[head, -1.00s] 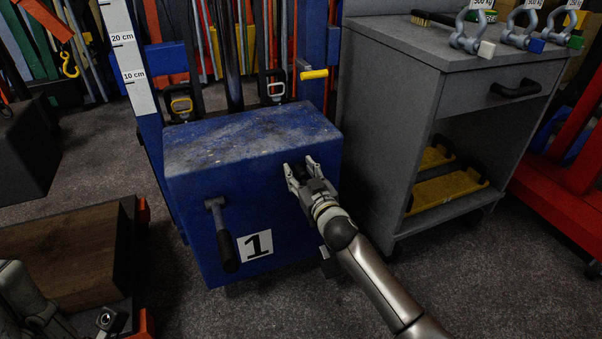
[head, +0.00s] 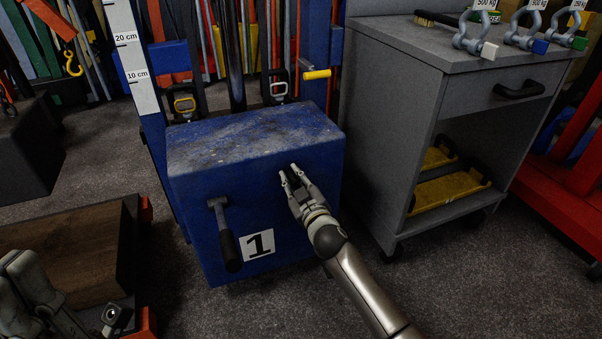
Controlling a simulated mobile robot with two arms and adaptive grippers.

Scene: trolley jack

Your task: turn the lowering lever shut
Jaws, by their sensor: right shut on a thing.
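The blue jack body (head: 225,188) with the number 1 label (head: 257,245) stands in the middle of the head view. My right gripper (head: 290,177) is at the right part of its front face. Its fingers are closed on a small part there, apparently the lowering lever, which the fingers almost wholly hide. A grey lever with a black grip (head: 229,245) hangs down on the left of the same face, apart from my gripper. My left gripper (head: 35,290) shows only in part at the lower left, and its fingers cannot be made out clearly.
A grey cabinet (head: 405,130) with shackles on top stands close to the right of the jack. A wooden block (head: 70,255) lies at the lower left. A yellow-gripped handle (head: 316,74) sticks out above the jack body. Carpet is free in front.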

